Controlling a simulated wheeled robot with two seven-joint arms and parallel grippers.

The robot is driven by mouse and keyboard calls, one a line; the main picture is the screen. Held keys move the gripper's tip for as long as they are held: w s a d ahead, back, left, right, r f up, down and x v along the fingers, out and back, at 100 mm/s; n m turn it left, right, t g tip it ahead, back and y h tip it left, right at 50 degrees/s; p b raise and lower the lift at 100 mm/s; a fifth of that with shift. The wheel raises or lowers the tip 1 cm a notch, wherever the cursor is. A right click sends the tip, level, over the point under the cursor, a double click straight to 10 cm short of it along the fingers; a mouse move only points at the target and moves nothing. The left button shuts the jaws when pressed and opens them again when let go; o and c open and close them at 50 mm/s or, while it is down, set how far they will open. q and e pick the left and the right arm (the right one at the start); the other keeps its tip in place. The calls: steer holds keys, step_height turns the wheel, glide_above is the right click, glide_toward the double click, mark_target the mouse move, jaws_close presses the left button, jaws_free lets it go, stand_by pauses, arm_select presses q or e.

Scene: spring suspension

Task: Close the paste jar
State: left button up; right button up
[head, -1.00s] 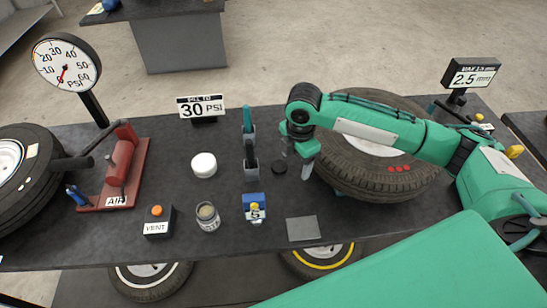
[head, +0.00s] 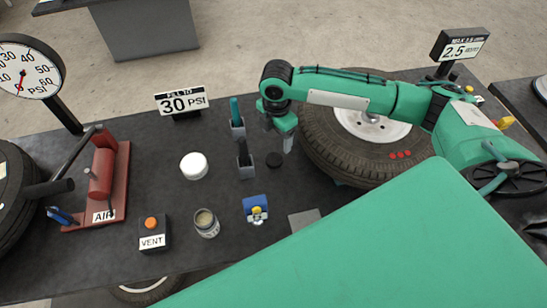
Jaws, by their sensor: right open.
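The paste jar (head: 207,224) stands open on the dark bench, front left of centre, with beige paste showing at its mouth. I cannot tell for certain which of these is the jar's lid. My right gripper (head: 279,135) is open and empty, pointing down above the bench behind the black disc, beside the tire. It is well to the right of the jar. My left gripper is out of view.
A tool holder (head: 246,162) stands between the white piece and the black disc. A VENT box (head: 152,234) and a blue block (head: 255,208) flank the jar. A tire (head: 325,145) is right of my gripper; a red air pump (head: 103,175) is left.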

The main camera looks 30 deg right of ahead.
glide_above(274, 159)
steer(key=f, duration=0.4)
steer(key=shift+s+d+f+p, duration=0.25)
steer(key=shift+f+p, duration=0.05)
steer(key=shift+p, duration=0.05)
steer(key=shift+f, duration=0.55)
steer(key=f, duration=0.1)
steer(key=f+p, duration=0.1)
steer(key=f, duration=0.1)
steer(key=f+p, duration=0.1)
steer(key=shift+w+a+f, duration=0.2)
steer(key=shift+w+a, duration=0.05)
steer(key=shift+a, duration=0.05)
steer(key=shift+f, duration=0.3)
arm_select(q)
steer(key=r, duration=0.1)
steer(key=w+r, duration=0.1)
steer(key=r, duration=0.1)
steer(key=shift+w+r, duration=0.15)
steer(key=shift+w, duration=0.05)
arm_select(e)
steer(key=c, duration=1)
